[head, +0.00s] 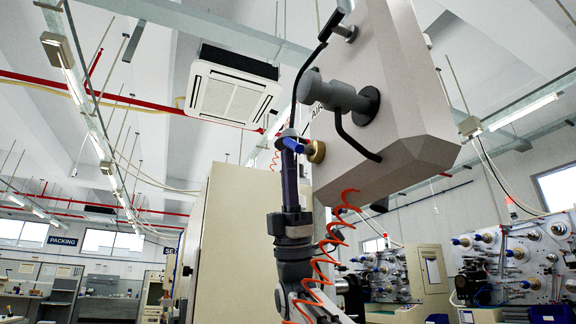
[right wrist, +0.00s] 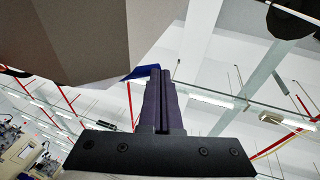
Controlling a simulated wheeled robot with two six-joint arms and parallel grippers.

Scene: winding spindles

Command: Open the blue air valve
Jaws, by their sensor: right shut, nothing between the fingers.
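The blue air valve lever (head: 298,146) sticks out to the left from a brass fitting (head: 317,152) at the lower left of a big grey-beige housing (head: 392,120). My right gripper (head: 289,152) points upward, and its dark purple fingers are together with nothing between them. Its tips overlap the free end of the lever in the head view; I cannot tell whether they touch. In the right wrist view the blue lever (right wrist: 141,71) shows just left of and behind the fingertips (right wrist: 160,70), partly hidden by them. My left gripper is not in view.
A coiled orange hose (head: 325,245) hangs in front of my right arm. A beige cabinet (head: 222,235) stands at the left. Winding machines (head: 510,255) stand at the right.

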